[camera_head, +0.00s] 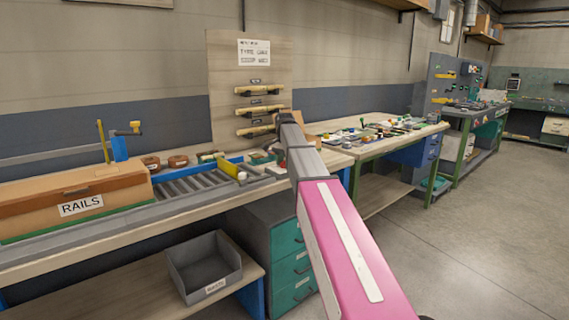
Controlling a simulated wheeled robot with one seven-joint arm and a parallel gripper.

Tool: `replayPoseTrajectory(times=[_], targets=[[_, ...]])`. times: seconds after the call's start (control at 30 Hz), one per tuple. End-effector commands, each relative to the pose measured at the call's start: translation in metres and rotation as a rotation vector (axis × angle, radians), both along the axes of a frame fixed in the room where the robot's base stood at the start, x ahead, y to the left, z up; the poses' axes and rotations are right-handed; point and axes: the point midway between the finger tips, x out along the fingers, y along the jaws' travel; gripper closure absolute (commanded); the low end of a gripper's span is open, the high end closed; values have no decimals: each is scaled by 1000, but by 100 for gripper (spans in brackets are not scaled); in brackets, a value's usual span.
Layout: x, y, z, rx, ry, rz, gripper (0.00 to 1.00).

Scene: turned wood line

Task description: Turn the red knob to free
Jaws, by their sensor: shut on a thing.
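My arm, with a pink link and grey links beyond it, reaches from the lower right up to the workbench and ends in front of the wooden back panel. My gripper's fingers cannot be made out; the far end of my arm seems to hide them and whatever lies directly behind. I cannot make out the red knob or its free marking. The wooden panel (225,75) stands upright behind the bench, with a printed sign (254,52) and several horizontal wooden pieces on dark holders.
A brown box labelled RAILS (110,188) stands at the left of the bench, beside a grey roller track (190,186). A grey bin (203,268) sits on the lower shelf. A second table (375,150) holds several small parts. The floor (480,240) at right is clear.

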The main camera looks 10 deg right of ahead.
Motion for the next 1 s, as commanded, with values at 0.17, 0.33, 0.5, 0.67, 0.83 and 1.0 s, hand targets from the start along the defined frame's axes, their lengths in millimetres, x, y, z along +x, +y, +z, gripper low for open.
replayPoseTrajectory(times=[0.17,0.33,0.5,0.67,0.83,1.0], targets=[[0,0,0,0,0,102,80],[-1,-1,0,0,0,248,80],[-1,-1,0,0,0,410,80],[-1,-2,0,0,0,562,80],[-1,-2,0,0,0,723,80],[-1,-3,0,0,0,884,80]])
